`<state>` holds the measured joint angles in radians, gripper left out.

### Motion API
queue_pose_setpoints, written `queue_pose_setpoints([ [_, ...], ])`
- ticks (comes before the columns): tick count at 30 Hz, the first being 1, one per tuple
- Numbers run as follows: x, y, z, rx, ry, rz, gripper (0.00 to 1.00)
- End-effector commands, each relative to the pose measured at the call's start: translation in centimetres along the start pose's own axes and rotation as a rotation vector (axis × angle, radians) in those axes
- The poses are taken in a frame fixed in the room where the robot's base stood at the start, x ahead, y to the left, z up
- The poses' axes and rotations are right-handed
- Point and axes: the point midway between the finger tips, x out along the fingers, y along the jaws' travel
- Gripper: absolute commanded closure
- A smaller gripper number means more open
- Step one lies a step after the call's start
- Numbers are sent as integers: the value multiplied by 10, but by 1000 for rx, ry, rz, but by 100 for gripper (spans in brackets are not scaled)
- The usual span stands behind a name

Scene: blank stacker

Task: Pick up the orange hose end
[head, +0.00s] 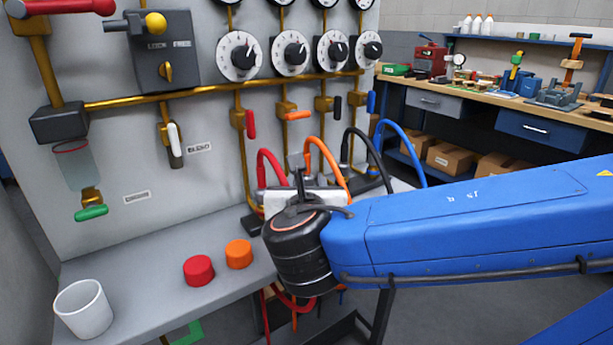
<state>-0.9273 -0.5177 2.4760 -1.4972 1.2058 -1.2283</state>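The orange hose (327,156) arcs up from the row of hoses at the back of the grey shelf, between the red hose (270,154) and the black hose (365,140). My arm and wrist cover its lower parts. A thin orange piece (294,321) hangs below the shelf edge; I cannot tell whether it is the hose end. My gripper (297,168) is beyond my black wrist, close in front of the red and orange hoses. Its fingers are mostly hidden, so I cannot tell whether they are open, shut or touching a hose.
A blue hose (408,145) stands right of the black one. A red cap (199,270), an orange cap (239,254) and a white cup (83,309) sit on the shelf (150,272). The panel (215,130) behind carries gauges, pipes and valves. A workbench (500,95) stands at back right.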

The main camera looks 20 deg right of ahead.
Motion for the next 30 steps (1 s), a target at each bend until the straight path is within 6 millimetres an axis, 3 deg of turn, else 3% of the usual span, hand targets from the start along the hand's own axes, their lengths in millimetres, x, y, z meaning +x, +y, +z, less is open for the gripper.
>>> queue_pose_setpoints([
  [30, 75, 0, 0, -1, 0, -2, 64],
])
